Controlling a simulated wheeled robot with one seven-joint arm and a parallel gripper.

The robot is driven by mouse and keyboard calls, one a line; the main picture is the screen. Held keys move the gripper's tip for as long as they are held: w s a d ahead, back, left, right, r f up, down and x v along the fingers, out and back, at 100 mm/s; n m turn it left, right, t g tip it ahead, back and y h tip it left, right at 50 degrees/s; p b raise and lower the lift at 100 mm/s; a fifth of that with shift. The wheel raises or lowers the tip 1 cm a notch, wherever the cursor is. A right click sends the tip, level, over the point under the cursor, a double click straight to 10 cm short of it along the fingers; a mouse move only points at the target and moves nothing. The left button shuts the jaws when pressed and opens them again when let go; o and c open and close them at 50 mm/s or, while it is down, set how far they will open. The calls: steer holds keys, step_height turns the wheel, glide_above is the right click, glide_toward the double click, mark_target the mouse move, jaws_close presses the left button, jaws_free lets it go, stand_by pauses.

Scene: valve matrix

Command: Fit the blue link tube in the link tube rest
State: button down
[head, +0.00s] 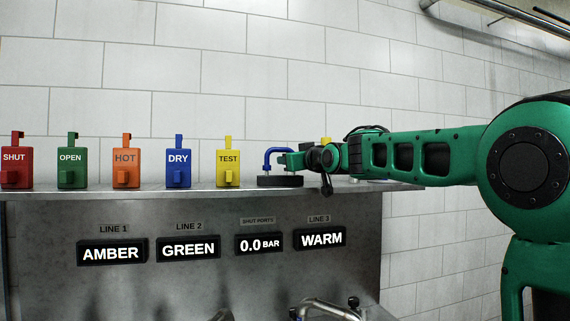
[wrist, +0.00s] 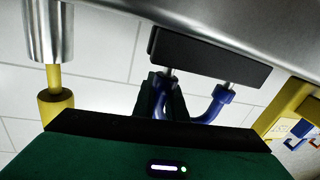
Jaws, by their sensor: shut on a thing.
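The blue link tube (head: 273,152), an upside-down U, stands upright over the black link tube rest (head: 280,182) on the shelf. My gripper (head: 284,159) is shut on the tube from the right. In the wrist view the tube (wrist: 214,108) shows with its collared ends facing the rest (wrist: 205,56). Short silver pieces show between the tube ends and the rest. I cannot tell whether the ends are fully seated. My green gripper body and dark fingers hide part of the tube in the wrist view.
A yellow TEST tag block (head: 228,169) stands close left of the rest, with blue DRY (head: 178,168), orange HOT (head: 126,168), green OPEN (head: 71,168) and red SHUT (head: 16,168) blocks farther left. Displays line the panel below the shelf (head: 220,188). A yellow part (head: 326,141) shows behind my wrist.

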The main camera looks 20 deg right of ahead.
steer(key=shift+f, duration=0.65)
steer(key=c, duration=1.7)
jaws_free()
steer(key=shift+s, duration=0.15)
steer(key=s, duration=0.3)
steer(key=s+d, duration=0.1)
steer(key=s, duration=0.2)
steer(key=s+d, duration=0.1)
steer(key=s, duration=0.3)
steer(key=shift+s+f, duration=0.1)
steer(key=shift+r, duration=4.05)
